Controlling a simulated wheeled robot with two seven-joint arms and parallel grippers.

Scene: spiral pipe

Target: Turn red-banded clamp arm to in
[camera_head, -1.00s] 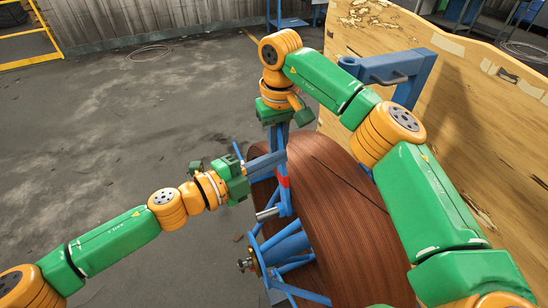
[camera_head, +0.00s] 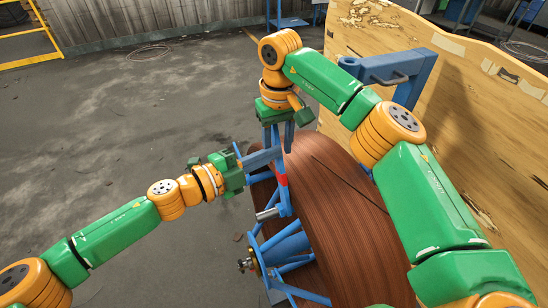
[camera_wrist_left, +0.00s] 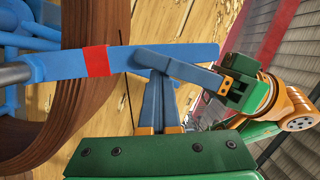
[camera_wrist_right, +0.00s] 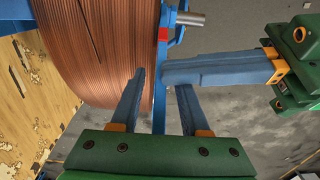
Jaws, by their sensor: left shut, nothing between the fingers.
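The red-banded clamp arm (camera_wrist_left: 70,64) is a blue bar with a red band (camera_wrist_left: 97,61) in the left wrist view, lying along the side of the copper-brown coil. Its red band also shows in the head view (camera_head: 282,179). My left gripper (camera_wrist_left: 160,76) is shut and empty, its fingertips at the arm's free-end portion, beyond the band. My right gripper (camera_wrist_right: 160,82) is open, fingers apart on either side of the arm's free end in the right wrist view. The left fingers (camera_wrist_right: 220,69) cross close by the right fingertips. Exact contact cannot be told.
The large brown pipe coil (camera_head: 345,230) fills the space right of the arm, with a blue reel frame (camera_head: 285,250) below. A wooden panel (camera_head: 450,75) stands behind at right. Open concrete floor (camera_head: 110,120) lies to the left.

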